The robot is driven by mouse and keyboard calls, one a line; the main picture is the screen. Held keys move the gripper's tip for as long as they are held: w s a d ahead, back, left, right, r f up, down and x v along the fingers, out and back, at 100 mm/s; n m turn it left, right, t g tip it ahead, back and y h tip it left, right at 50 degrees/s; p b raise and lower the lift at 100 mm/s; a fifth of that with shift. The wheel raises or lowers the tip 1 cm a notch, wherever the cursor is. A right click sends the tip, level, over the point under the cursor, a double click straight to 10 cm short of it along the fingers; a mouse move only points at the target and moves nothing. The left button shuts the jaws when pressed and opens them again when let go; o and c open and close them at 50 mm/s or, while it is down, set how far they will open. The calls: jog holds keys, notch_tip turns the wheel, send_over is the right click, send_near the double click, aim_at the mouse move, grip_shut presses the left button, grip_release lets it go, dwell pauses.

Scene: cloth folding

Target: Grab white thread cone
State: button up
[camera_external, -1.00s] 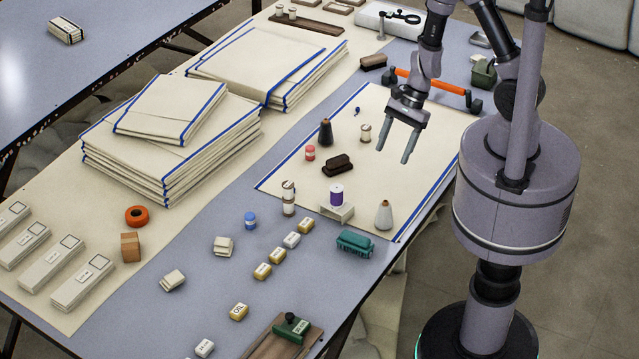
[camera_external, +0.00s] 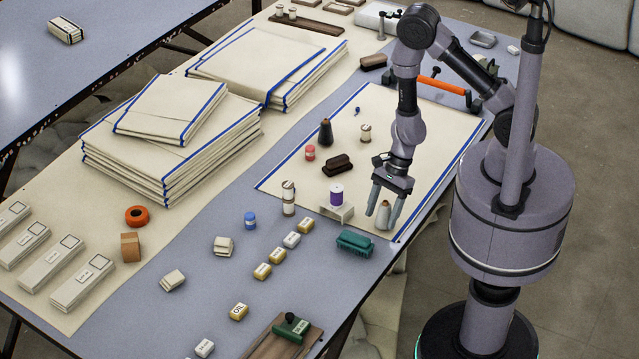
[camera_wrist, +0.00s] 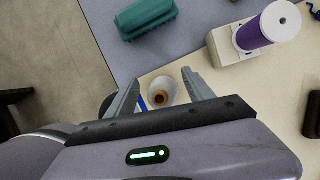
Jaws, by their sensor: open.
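The white thread cone (camera_external: 383,215) stands upright near the front right corner of the blue-edged cream cloth (camera_external: 400,133). My gripper (camera_external: 382,213) is open and points down over the cone. In the wrist view the open fingers (camera_wrist: 162,92) lie on either side of the cone, with a gap on both sides. In the external view the fingers partly overlap the cone. I cannot tell exactly how far down the fingertips reach.
A green brush (camera_external: 355,242) lies just in front of the cone. A purple spool on a white block (camera_external: 338,211) stands to its left. A dark brush (camera_external: 337,165), a dark cone (camera_external: 326,132) and small spools are farther off. The table's edge is close on the right.

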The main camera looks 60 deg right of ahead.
grip_shut()
jog(key=shift+r, duration=0.1)
